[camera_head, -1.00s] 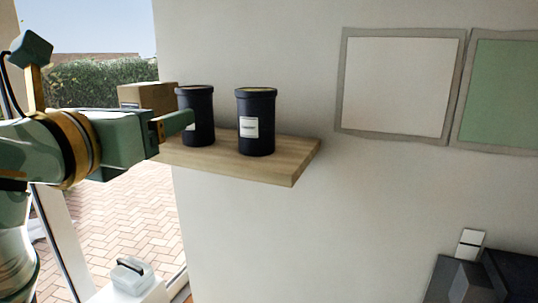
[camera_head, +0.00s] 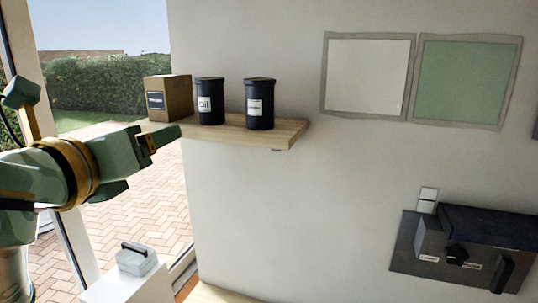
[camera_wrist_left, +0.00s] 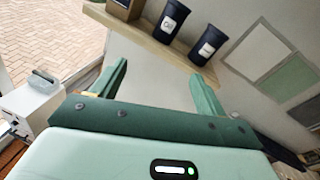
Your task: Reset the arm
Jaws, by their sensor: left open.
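My left arm comes in from the left in the head view, with its green and brass gripper (camera_head: 165,136) just in front of and below the shelf's left end. In the left wrist view the gripper (camera_wrist_left: 160,90) has its two green fingers spread apart with nothing between them. The wooden shelf (camera_wrist_left: 150,40) lies beyond the fingers there. My right gripper is not in view.
The shelf (camera_head: 285,134) holds a cardboard box (camera_head: 178,98) and two dark canisters (camera_head: 210,101) (camera_head: 259,104). Two framed panels, white (camera_head: 367,75) and green (camera_head: 462,80), hang on the wall. A dark control box (camera_head: 485,228) is at lower right. A lidded container (camera_head: 137,259) stands at lower left.

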